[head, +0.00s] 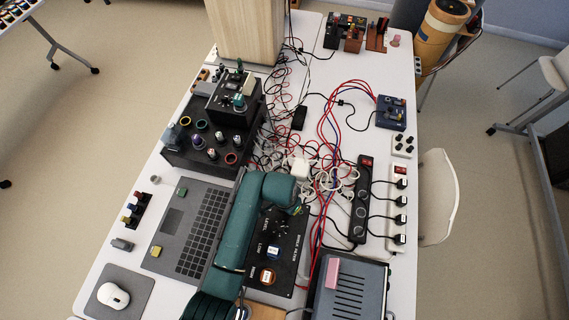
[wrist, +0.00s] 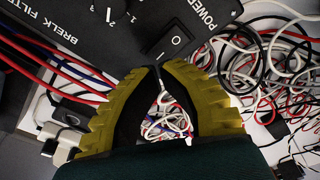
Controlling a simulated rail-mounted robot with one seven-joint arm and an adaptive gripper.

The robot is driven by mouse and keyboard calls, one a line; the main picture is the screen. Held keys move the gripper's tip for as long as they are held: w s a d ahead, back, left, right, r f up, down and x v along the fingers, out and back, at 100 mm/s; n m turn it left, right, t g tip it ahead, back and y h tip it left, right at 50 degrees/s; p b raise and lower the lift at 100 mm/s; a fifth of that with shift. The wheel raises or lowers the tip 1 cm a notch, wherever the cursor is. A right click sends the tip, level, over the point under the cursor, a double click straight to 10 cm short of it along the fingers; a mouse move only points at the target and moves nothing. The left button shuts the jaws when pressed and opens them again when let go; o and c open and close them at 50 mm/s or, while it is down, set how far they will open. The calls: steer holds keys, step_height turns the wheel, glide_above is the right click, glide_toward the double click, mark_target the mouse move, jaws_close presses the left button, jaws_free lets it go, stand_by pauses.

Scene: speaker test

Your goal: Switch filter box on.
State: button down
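The filter box (head: 291,262) is a black panel on the table, right of the laptop in the head view. In the wrist view its face (wrist: 105,22) fills the top, with "BRELK FILTER" and "POWER" lettering and part of a numbered dial. A black rocker switch (wrist: 172,43) beside "POWER" bears the marks O and I; I cannot tell which side is pressed. My gripper (wrist: 157,68) has yellow ridged fingers with tips together, just below the switch; contact is unclear. Nothing shows between the tips. In the head view my teal arm covers the switch and the gripper.
Tangled red, blue and white cables (head: 328,150) lie behind the filter box. A black power strip (head: 361,205) stands to its right and a grey ridged box (head: 350,290) at front right. A laptop (head: 190,225) is to the left, with a black knob box (head: 215,135) behind it.

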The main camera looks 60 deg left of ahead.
steer(key=shift+f+b, duration=1.1)
steer(key=shift+f, duration=0.75)
stand_by(0.7)
steer(key=shift+r, duration=0.1)
step_height(320, 180, up, 7)
steer(key=p, duration=0.7)
steer(key=shift+p, duration=0.35)
